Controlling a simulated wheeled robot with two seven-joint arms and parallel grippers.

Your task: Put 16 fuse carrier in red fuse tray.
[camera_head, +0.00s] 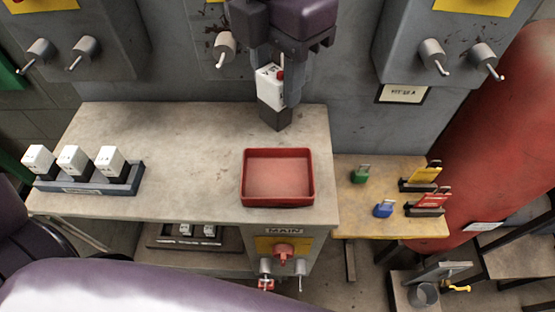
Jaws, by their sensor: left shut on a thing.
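The red fuse tray (247,195) sits empty on the right part of the grey bench. My left gripper (270,88) is at the top centre, behind the tray in the picture. It is shut on a fuse carrier (268,98), white above with a red spot and dark grey below. The carrier is upright; I cannot tell its exact height over the bench. Three more white-topped fuse carriers (72,159) stand in a blue-grey rack (90,187) at the bench's left. Their numbers are too small to read. I do not see my right gripper.
The middle of the bench (185,155) is clear. A wooden side table (345,213) at the right holds green and blue padlocks and yellow and red pieces. Grey cabinets with switches stand behind. A red cylinder (500,130) is at the far right. More carriers lie on a lower shelf (165,239).

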